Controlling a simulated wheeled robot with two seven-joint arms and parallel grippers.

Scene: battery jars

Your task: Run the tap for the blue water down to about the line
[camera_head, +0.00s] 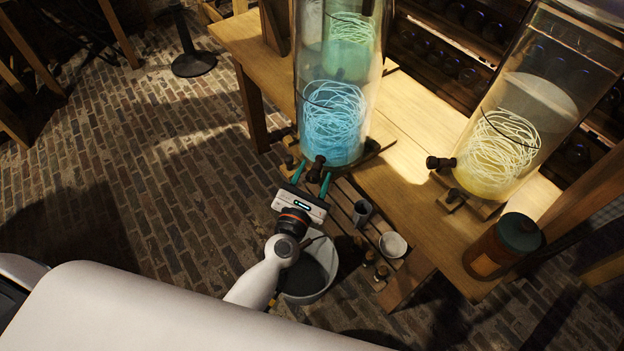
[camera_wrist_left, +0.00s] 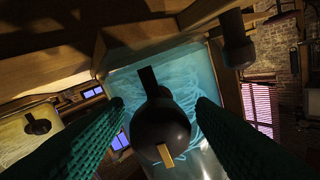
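The tall glass jar of blue water (camera_head: 337,125) stands on the wooden table, with pale coiled strands inside. A thin dark curved line (camera_head: 335,108) shows on it near the upper part of the blue. Its dark tap (camera_head: 316,166) sticks out low at the front. It also shows large in the left wrist view (camera_wrist_left: 162,125), with a small brass-coloured tip. My left gripper (camera_head: 312,180) is open at the tap, its green fingers on either side. In the left wrist view a gap shows between the tap and each finger (camera_wrist_left: 165,128). My right gripper is not in view.
A pale bucket (camera_head: 325,285) stands beneath my left wrist, partly hidden. A slatted stand holds a grey cup (camera_head: 362,212) and a white bowl (camera_head: 393,245). A yellow-water jar (camera_head: 490,165), a green-tinted jar (camera_head: 348,50) and a dark lidded canister (camera_head: 505,245) stand nearby.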

